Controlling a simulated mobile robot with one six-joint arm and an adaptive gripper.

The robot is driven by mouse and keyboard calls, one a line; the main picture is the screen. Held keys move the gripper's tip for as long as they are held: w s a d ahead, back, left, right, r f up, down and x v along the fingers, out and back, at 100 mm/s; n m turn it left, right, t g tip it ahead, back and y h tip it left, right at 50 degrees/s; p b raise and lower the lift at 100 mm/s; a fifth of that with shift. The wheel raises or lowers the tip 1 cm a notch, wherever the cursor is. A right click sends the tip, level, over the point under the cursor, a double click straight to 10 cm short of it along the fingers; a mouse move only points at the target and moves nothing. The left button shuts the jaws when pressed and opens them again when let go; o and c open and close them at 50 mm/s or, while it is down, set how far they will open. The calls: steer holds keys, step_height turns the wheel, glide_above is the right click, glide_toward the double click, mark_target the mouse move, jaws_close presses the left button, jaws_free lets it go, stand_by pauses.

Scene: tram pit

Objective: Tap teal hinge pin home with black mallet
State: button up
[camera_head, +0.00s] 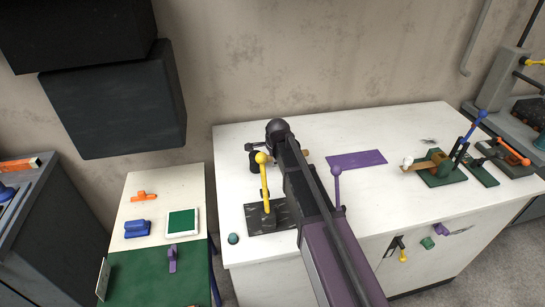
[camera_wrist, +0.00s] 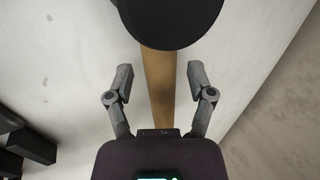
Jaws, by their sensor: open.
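The black mallet lies on the white bench top. Its round black head (camera_wrist: 172,15) fills the top of the wrist view, and its tan wooden handle (camera_wrist: 158,95) runs down from it. My gripper (camera_wrist: 160,78) is open, with one grey finger on each side of the handle and a gap on both sides. In the head view my arm hides much of the mallet; the handle's tan end (camera_head: 305,154) shows just right of the wrist. A small teal round piece (camera_head: 233,239) sits at the bench's front left corner; I cannot tell whether it is the hinge pin.
A yellow-knobbed lever (camera_head: 264,180) on a dark plate stands close left of my arm. A purple-knobbed post (camera_head: 337,185) stands to its right. A purple mat (camera_head: 356,159) lies flat behind. A green-based fixture (camera_head: 442,175) with levers is farther right. The bench (camera_head: 385,190) is clear between.

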steer(key=p+v, duration=1.1)
steer(key=v, duration=0.1)
steer(key=shift+r, duration=0.4)
steer(key=shift+s, duration=0.1)
steer(key=shift+r+p, duration=0.1)
steer(key=shift+p, duration=0.25)
stand_by(0.4)
